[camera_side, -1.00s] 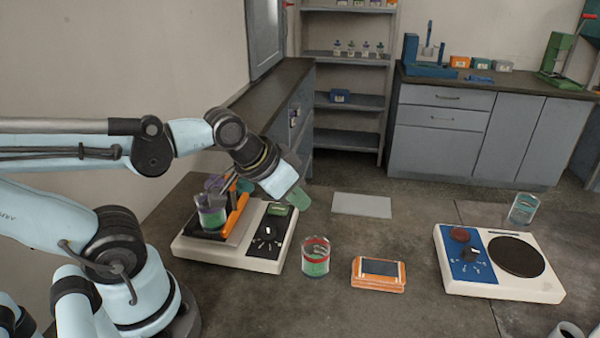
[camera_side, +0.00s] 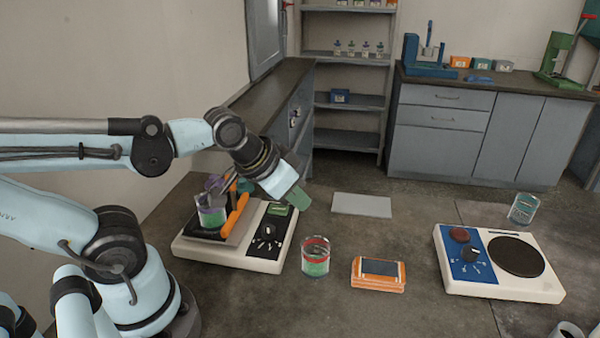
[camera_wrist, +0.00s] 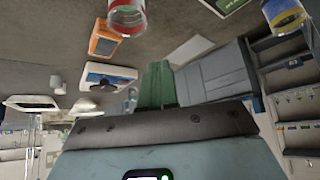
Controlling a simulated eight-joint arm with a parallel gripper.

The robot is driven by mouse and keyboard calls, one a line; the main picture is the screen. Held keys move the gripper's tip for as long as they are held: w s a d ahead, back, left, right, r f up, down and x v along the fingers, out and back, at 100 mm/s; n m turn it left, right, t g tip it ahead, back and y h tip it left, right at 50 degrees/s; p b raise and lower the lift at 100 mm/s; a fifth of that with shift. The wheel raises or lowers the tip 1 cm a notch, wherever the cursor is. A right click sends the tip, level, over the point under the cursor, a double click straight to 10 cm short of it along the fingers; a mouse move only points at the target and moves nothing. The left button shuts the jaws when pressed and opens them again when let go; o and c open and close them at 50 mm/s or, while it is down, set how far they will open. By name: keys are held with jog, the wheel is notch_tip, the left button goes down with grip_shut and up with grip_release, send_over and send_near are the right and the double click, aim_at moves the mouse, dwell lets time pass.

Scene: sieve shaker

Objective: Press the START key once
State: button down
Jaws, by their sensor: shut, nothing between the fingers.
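A white shaker base (camera_side: 262,264) stands left of centre in the side view. It has a black panel with a pale knob (camera_side: 268,230) and a green key or display (camera_side: 279,209) at the panel's far end. I cannot read a START label. My gripper (camera_side: 292,198) has green fingers, shut and empty, just above and right of that green part. I cannot tell whether they touch it. The fingers also show in the wrist view (camera_wrist: 158,86). A clear beaker with green contents (camera_side: 211,216) sits on the shaker platform beside an orange bar (camera_side: 236,219).
A red-banded beaker (camera_side: 316,257) and an orange device (camera_side: 378,274) stand right of the shaker. A blue-and-white hotplate-like unit (camera_side: 497,263) is farther right, with a glass (camera_side: 523,208) behind it. A grey flat sheet (camera_side: 361,205) lies behind. Bench between them is clear.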

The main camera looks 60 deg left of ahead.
jog(key=r+m+t+y, duration=0.1)
jog(key=r+m+y, duration=0.15)
jog(key=m, duration=0.25)
send_over(276, 211)
jog(key=shift+a+f+y, duration=0.1)
jog(key=shift+f+y, duration=0.25)
jog(key=shift+f, duration=0.1)
jog(key=shift+f, duration=4.3)
jog(key=shift+f, duration=0.1)
jog(key=shift+f, duration=0.35)
